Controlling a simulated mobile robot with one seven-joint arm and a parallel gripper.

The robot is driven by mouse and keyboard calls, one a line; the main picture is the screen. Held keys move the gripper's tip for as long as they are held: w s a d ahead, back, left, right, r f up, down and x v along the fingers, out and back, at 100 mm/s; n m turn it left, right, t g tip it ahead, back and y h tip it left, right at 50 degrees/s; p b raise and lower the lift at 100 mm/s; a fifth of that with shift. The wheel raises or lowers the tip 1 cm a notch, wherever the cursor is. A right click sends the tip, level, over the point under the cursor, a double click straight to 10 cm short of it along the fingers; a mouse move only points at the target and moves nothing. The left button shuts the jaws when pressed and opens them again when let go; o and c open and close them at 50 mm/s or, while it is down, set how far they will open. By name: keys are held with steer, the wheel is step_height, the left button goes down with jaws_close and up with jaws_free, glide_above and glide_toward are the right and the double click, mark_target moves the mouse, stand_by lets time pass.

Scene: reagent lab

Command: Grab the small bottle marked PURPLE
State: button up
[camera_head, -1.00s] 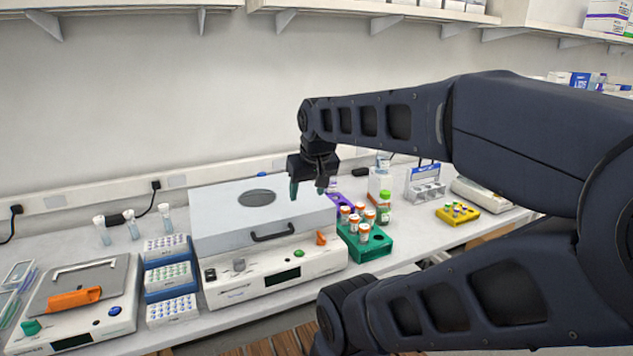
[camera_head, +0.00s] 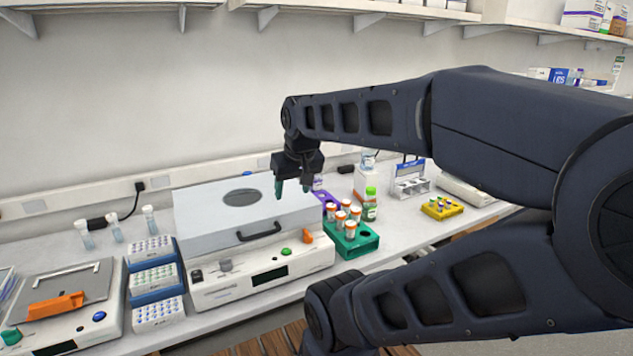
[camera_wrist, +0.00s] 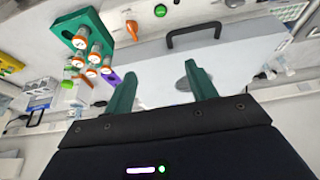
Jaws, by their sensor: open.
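Several small orange-capped bottles (camera_head: 350,229) stand in and around a green rack (camera_head: 367,245) right of the centrifuge-like box. They also show at upper left in the wrist view (camera_wrist: 80,37). A purple rack (camera_head: 324,196) sits just behind the green one, partly hidden by bottles. A small pale bottle (camera_head: 318,183) shows near the purple rack, beside my gripper. No label is legible, so I cannot tell which bottle is marked PURPLE. My gripper (camera_head: 293,190) is open and empty, with green fingers pointing down above the grey lid's right part, left of the racks.
The lidded grey machine (camera_head: 250,215) stands under my gripper. A green-capped bottle (camera_head: 370,205) stands behind the green rack. A yellow rack (camera_head: 442,208) is farther right. Blue-and-white tube racks (camera_head: 155,285) are at left. Bare white bench lies between the green and yellow racks.

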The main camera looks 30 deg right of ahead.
steer(key=shift+o, duration=0.5)
steer(key=m+h, duration=0.5)
steer(key=m, duration=0.4)
glide_above(316, 179)
steer(key=f, duration=1.6)
steer(key=shift+w+d+f, duration=0.3)
steer(key=shift+w+a+x, duration=0.15)
steer(key=shift+x, duration=1.1)
steer(key=shift+w+a+x, duration=0.15)
steer(key=shift+x, duration=1.1)
